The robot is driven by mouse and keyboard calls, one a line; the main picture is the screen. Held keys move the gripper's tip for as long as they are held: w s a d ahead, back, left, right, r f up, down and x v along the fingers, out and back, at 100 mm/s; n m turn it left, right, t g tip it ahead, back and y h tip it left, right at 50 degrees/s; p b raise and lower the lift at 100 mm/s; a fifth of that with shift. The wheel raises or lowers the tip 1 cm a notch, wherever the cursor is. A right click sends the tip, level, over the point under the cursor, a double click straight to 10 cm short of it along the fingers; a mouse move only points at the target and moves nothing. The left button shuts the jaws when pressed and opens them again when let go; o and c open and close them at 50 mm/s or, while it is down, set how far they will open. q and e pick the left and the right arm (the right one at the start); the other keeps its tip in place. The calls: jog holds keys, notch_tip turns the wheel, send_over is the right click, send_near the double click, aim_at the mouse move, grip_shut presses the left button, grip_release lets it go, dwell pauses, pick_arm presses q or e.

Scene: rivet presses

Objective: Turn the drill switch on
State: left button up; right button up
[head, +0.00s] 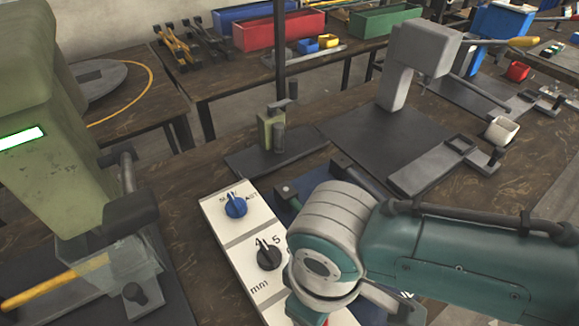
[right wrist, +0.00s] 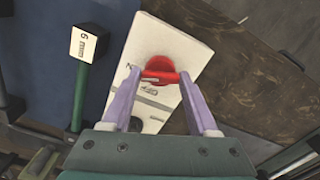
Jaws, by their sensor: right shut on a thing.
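A white control panel (head: 222,207) stands along the near edge of the wooden bench and also shows in the right wrist view (right wrist: 160,34). It carries a blue knob (head: 236,205) and a black knob (head: 268,253) marked with numbers and "mm". The red rotary switch (right wrist: 164,66) is at the panel's near end in the right wrist view, with a raised red bar across it. My right gripper (right wrist: 160,76), with purple fingers, is shut on this bar, one finger at each end. In the head view my right arm covers that end. My left gripper is not in view.
A green press (head: 80,150) stands at left. A grey press (head: 415,60) stands behind my right arm.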

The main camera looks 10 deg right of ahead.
dwell(0.3)
jog(key=o, duration=1.4)
notch_tip(320, 180, up, 10)
jog(key=p, duration=0.3)
